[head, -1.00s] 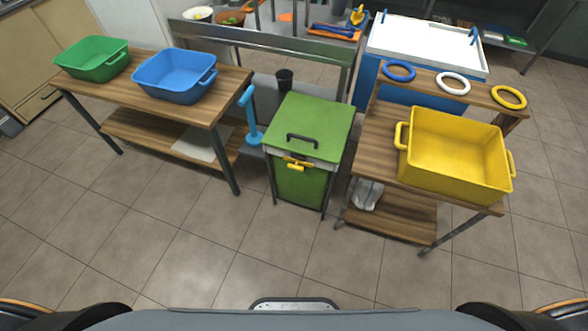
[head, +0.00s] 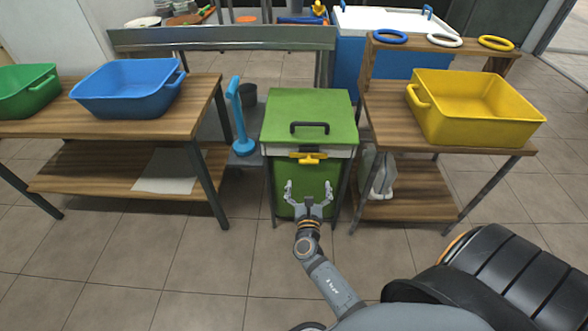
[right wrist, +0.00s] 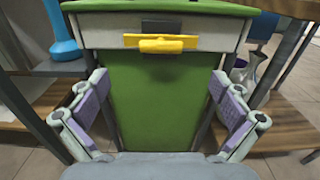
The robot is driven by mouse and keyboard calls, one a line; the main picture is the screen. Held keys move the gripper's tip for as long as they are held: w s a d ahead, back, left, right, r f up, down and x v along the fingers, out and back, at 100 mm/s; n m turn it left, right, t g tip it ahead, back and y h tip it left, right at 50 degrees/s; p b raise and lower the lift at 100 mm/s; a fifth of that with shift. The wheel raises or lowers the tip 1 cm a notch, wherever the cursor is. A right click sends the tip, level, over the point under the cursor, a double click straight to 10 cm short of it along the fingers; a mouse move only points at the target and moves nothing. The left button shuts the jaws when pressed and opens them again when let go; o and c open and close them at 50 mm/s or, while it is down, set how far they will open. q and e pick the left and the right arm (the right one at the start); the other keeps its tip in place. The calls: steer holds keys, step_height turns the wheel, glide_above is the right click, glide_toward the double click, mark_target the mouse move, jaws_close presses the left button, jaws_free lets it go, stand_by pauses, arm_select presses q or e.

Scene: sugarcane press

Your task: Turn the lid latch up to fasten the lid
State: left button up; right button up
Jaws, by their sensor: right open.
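The green press box (head: 285,178) stands in the middle of the head view, with a green lid (head: 309,112) lying flat on top and a black handle on the lid. The yellow lid latch (head: 308,159) is on the front, just under the lid edge; in the right wrist view the latch (right wrist: 161,45) is a horizontal yellow bar on a dark plate, centred near the top. My right gripper (head: 308,190) is open and empty, in front of the box and below the latch. Its two fingers stand wide apart, not touching the latch. My left gripper is not in view.
A wooden table with a blue basin (head: 128,88) and a green basin (head: 25,92) is at left. A blue lever (head: 240,117) stands left of the box. A wooden table with a yellow basin (head: 475,106) is at right. The floor in front is clear.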

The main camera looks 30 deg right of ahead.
mark_target(309, 161)
steer(key=x, duration=0.9)
steer(key=shift+w+d, duration=0.25)
steer(key=shift+w, duration=0.1)
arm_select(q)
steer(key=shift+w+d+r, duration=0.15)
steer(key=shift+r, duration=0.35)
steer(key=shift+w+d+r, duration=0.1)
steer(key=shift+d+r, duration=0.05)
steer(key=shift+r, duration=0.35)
arm_select(e)
steer(key=shift+w+d, duration=0.2)
steer(key=shift+w, duration=0.05)
steer(key=c, duration=0.9)
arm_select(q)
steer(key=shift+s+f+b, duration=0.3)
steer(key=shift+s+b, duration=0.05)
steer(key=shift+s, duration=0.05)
arm_select(e)
steer(key=shift+c, duration=0.7)
